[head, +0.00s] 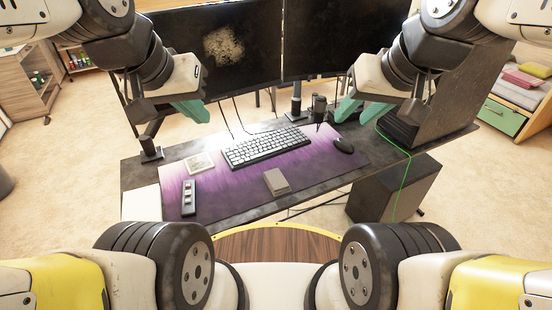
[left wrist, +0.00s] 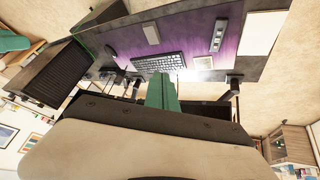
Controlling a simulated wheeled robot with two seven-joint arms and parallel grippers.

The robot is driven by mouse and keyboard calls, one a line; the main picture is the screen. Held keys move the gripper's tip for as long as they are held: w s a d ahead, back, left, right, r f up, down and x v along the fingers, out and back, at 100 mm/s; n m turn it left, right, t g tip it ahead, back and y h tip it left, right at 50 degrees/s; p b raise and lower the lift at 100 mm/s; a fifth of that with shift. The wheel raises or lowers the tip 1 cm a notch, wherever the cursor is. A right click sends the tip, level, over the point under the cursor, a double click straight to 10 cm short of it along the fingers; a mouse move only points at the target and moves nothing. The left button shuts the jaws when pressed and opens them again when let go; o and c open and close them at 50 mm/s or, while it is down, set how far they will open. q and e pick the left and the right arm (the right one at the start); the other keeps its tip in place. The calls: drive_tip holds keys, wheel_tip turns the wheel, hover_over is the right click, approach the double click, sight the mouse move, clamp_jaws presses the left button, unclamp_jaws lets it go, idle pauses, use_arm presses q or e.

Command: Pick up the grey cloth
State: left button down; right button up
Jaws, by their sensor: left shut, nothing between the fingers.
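The grey cloth (head: 276,182) looks like a small folded square. It lies flat on the purple desk mat (head: 235,198), near the front edge of the desk. It also shows in the left wrist view (left wrist: 151,33). My left gripper (head: 196,110) has teal fingers, is shut and empty, and hangs above the back left of the desk, well away from the cloth. Its closed fingers show in the left wrist view (left wrist: 162,92). My right gripper (head: 360,109) hangs above the back right of the desk, its teal fingers apart and nothing seen between them.
Two dark monitors stand at the back; the left monitor (head: 215,55) has a dusty patch. A keyboard (head: 265,147) lies behind the cloth, a mouse (head: 343,146) to the right, a dark remote-like object (head: 189,197) to the left. The mat around the cloth is clear.

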idle(0.4)
use_arm(q)
drive_tip(key=c, duration=1.6)
unclamp_jaws()
drive_tip(key=shift+w, duration=0.25)
drive_tip(key=o, duration=1.3)
drive_tip(key=w+f+m, duration=0.1)
drive_tip(key=w+m, duration=0.1)
drive_tip(key=w+f+m+g+y, duration=0.1)
drive_tip(key=w+m, duration=0.2)
drive_tip(key=w+f+m+g, duration=0.1)
drive_tip(key=w+f+m, duration=0.1)
drive_tip(key=w, duration=0.1)
drive_tip(key=shift+d+m+y, duration=0.4)
drive_tip(key=m+g, duration=0.4)
drive_tip(key=m, duration=1.9)
hover_over(277, 180)
wheel_tip(277, 180, down, 28)
drive_tip(key=shift+w+a+f, duration=0.1)
drive_tip(key=shift+a+f, duration=0.05)
drive_tip(key=shift+f, duration=4.1)
